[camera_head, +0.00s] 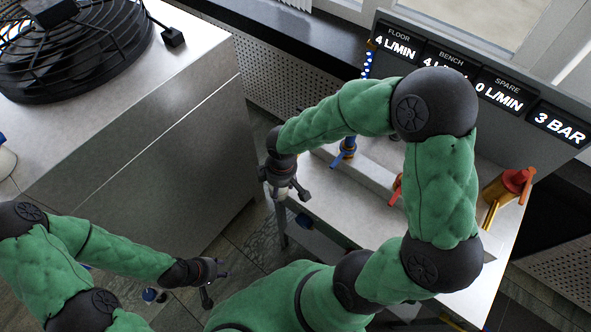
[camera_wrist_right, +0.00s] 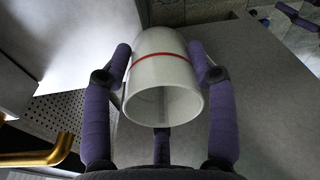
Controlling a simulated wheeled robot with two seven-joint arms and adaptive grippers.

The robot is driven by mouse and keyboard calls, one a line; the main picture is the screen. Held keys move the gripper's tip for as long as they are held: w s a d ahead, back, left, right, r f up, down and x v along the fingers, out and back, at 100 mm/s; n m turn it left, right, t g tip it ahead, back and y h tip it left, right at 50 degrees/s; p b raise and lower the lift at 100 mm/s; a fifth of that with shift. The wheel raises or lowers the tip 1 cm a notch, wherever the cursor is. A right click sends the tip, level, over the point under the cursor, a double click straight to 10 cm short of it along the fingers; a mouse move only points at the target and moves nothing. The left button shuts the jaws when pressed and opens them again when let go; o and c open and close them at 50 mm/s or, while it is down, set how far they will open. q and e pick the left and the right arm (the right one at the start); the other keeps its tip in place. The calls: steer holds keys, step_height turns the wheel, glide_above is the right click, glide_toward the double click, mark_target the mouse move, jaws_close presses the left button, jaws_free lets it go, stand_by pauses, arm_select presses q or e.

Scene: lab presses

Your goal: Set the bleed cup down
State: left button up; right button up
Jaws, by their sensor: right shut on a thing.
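The bleed cup (camera_wrist_right: 165,85) is white with a red band. In the right wrist view it sits between the purple-padded fingers of my right gripper (camera_wrist_right: 160,52), with its open mouth towards the camera. The inside that shows looks empty. In the head view my right gripper (camera_head: 284,190) is near the left end of the pale bench (camera_head: 455,285), with a small white part of the cup showing at the fingers. I cannot tell whether the cup touches a surface. My left gripper (camera_head: 212,283) is low in the head view, fingers apart and empty.
A blue-handled valve (camera_head: 345,153), a red-handled valve (camera_head: 396,190) and a brass valve with a red top (camera_head: 510,187) stand on the bench. A display panel (camera_head: 480,75) is behind them. A grey cabinet (camera_head: 150,130) with a black fan (camera_head: 75,45) is at left.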

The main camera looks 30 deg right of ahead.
steer(key=w+d, duration=0.1)
steer(key=d, duration=0.1)
steer(key=w+d+b, duration=0.1)
steer(key=d, duration=0.1)
steer(key=w+d, duration=0.1)
steer(key=d, duration=0.2)
steer(key=shift+f, duration=0.1)
steer(key=shift+d+f+b, duration=0.15)
steer(key=shift+f+b, duration=0.05)
steer(key=shift+b, duration=0.25)
steer(key=shift+f, duration=0.1)
steer(key=o, duration=1.4)
